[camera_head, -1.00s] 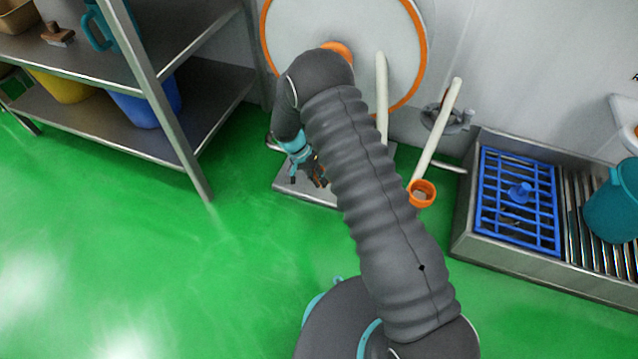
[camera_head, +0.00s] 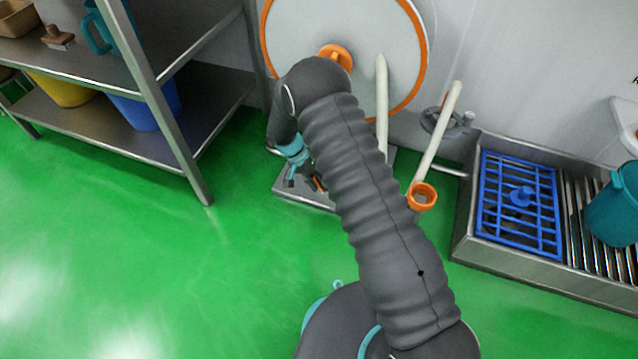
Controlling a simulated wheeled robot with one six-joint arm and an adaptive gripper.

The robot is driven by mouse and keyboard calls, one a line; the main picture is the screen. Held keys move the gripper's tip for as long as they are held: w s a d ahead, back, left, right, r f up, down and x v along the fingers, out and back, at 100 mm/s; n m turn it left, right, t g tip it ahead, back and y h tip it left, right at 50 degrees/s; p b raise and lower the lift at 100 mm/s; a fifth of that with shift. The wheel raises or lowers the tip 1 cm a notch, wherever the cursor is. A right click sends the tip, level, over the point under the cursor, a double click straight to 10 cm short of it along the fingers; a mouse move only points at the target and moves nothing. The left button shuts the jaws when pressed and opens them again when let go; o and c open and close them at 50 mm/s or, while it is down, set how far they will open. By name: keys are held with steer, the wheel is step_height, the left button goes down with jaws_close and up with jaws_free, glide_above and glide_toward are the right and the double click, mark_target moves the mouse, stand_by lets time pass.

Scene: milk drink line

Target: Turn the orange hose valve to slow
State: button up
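My gripper (camera_head: 304,183) points down at the left of my arm, low over a grey metal base plate (camera_head: 290,191) below the hose reel. A small orange-brown piece (camera_head: 318,183) shows right beside its fingertips; it may be the valve, but it is too small and partly covered to tell its setting. Whether the fingers touch it, and whether they are open or shut, I cannot tell. The reel (camera_head: 300,30) is a large white disc with an orange rim and an orange hub (camera_head: 338,54). My arm hides much of the area below it.
A white hose pipe (camera_head: 437,135) ends in an orange ring (camera_head: 422,196) right of my arm. Further right is a metal drain trough with a blue grate (camera_head: 490,200) and a teal bucket (camera_head: 612,210). A metal shelf (camera_head: 170,115) stands left. The green floor at left is clear.

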steer(key=shift+r, duration=0.1)
steer(key=v, duration=1.2)
steer(key=s+d+n+y, duration=0.1)
steer(key=s+n, duration=0.4)
steer(key=s, duration=0.1)
steer(key=s+d+r+t+y+p, duration=0.1)
steer(key=s+d+r+t, duration=0.1)
steer(key=s+d+r, duration=0.5)
steer(key=s+d+r+t+y+p, duration=0.2)
steer(key=s+d+r, duration=0.5)
steer(key=r, duration=1.1)
steer(key=s+d+r+m+t+y+p, duration=0.1)
steer(key=s+d+r+t+p, duration=0.1)
steer(key=s+d+r, duration=0.5)
steer(key=s+r+t, duration=0.1)
steer(key=s+r, duration=0.2)
steer(key=r, duration=0.3)
steer(key=shift+s+t+y, duration=0.3)
steer(key=shift+s, duration=0.05)
